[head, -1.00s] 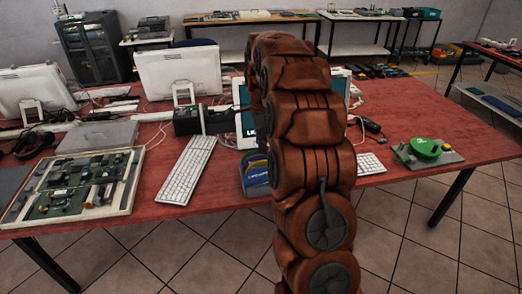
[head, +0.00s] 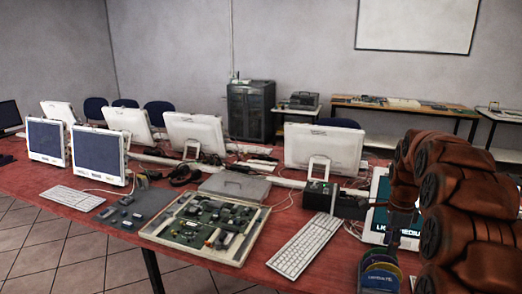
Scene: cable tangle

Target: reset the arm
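My brown arm (head: 470,200) fills the right edge of the head view, reaching forward over the front of the red table. Its end comes down in front of the lit screen, where a small grey part (head: 400,218) shows that seems to be my gripper. Its fingers cannot be made out, so I cannot tell whether it is open, shut or holding anything. Just below it is a stack of blue, green and yellow discs (head: 380,274); I cannot tell whether they touch. A black box (head: 318,195) stands left of it.
The red table (head: 190,268) carries a white keyboard (head: 305,246), a framed circuit board (head: 205,228), a grey flat case (head: 234,187), a lit screen (head: 378,210), several white monitors and loose cables. A dark cabinet (head: 251,110) stands behind. Tiled floor (head: 60,250) is clear at front left.

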